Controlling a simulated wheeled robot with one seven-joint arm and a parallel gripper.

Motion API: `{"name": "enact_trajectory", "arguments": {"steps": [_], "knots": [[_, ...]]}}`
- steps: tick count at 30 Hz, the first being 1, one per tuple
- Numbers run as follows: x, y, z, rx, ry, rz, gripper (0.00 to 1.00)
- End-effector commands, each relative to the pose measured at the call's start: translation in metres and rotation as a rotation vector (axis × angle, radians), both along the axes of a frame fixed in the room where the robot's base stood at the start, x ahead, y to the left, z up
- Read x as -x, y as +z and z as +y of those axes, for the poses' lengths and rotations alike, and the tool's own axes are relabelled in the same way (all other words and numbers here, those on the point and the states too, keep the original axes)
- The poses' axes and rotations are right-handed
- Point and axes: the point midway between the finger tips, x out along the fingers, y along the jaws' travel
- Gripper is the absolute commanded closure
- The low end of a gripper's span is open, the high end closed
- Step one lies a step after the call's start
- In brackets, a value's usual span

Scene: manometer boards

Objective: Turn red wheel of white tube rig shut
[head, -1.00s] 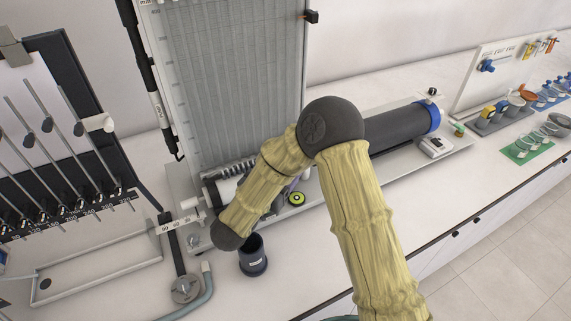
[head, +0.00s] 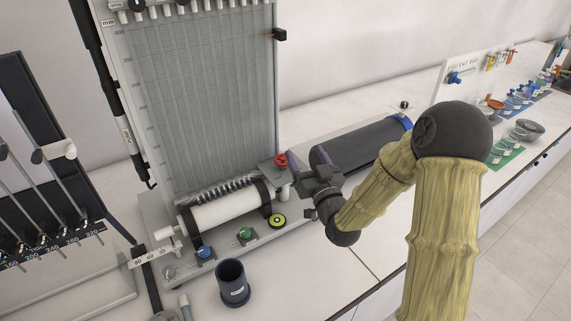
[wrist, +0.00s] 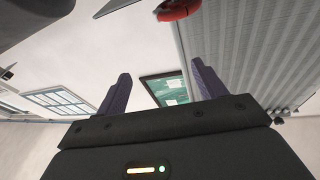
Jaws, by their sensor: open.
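The white tube rig (head: 197,95) stands left of centre in the head view, a tall panel of many thin tubes on a pale base. Its red wheel (head: 281,160) sits low beside the panel's right edge. The wheel also shows, cut off, at the top of the wrist view (wrist: 178,10). My gripper (head: 304,161) is open and empty, just right of the red wheel in the head view. In the wrist view its two purple fingers (wrist: 160,76) stand apart, and the wheel is not between them. The head view does not show clearly whether a finger touches the wheel.
A blue knob (head: 204,252), a green knob (head: 245,233) and a yellow-green dial (head: 278,220) are on the rig's base. A dark cup (head: 233,285) stands in front. A dark cylinder (head: 365,148) lies behind my gripper. Another tube board (head: 45,160) is at left.

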Motion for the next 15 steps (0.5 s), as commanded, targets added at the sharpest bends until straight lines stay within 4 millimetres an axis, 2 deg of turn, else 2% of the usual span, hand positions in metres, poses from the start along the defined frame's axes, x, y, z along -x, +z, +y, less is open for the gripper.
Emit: {"name": "enact_trajectory", "arguments": {"steps": [1,9,15], "knots": [[0.005,-0.004,-0.011,0.020,0.035,0.005,0.30],[0.050,-0.028,-0.049,0.144,0.250,0.075,0.30],[0.080,-0.044,-0.065,0.208,0.348,0.128,0.30]]}}
